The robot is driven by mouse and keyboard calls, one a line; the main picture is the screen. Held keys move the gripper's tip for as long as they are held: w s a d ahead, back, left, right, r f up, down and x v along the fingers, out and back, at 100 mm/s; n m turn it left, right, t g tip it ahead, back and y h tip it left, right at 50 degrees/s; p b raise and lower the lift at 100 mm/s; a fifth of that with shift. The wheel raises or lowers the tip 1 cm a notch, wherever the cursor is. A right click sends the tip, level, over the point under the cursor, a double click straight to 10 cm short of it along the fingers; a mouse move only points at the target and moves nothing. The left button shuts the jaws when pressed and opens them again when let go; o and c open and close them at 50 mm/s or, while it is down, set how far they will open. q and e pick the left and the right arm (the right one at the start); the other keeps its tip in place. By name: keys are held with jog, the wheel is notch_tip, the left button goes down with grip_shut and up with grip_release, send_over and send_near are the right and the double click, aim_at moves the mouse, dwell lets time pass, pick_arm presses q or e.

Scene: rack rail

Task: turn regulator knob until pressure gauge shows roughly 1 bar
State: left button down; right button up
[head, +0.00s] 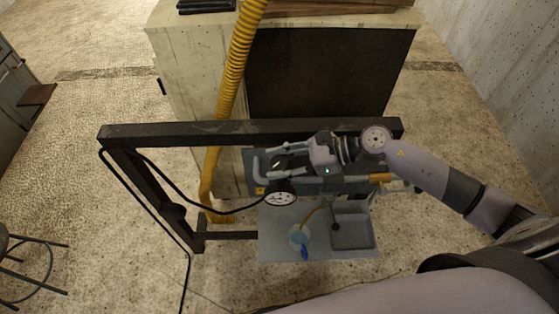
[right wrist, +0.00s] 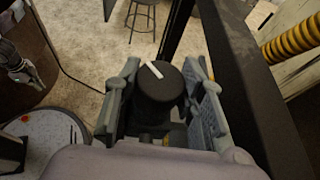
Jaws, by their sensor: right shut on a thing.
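The regulator knob (right wrist: 158,92) is a black cylinder with a white mark on its top, seen in the right wrist view. My right gripper (right wrist: 162,80) has one finger on each side of it and is shut on it. In the head view my right gripper (head: 266,163) reaches in from the right to the rail, and the knob is small and dark between its fingers. The pressure gauge (head: 281,198) has a round white face just below the gripper. It also shows at the lower left of the right wrist view (right wrist: 42,130), partly cut off. Its needle reading is too small to tell.
A dark frame (head: 230,128) carries the regulator. A grey shelf (head: 280,248) below holds a grey bin (head: 352,232) and a light blue round item (head: 299,237). A yellow hose (head: 238,70) runs behind the frame, and a black cable hangs left. A cabinet (head: 190,60) stands behind.

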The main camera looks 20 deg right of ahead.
jog(key=shift+m+t+h+p, duration=0.4)
jog(key=shift+m+t+p, duration=0.4)
jog(key=shift+t, duration=0.1)
jog(key=o, duration=1.2)
jog(key=shift+s+d, duration=0.1)
jog(key=shift+d, duration=0.05)
jog(key=shift+v, duration=5.9)
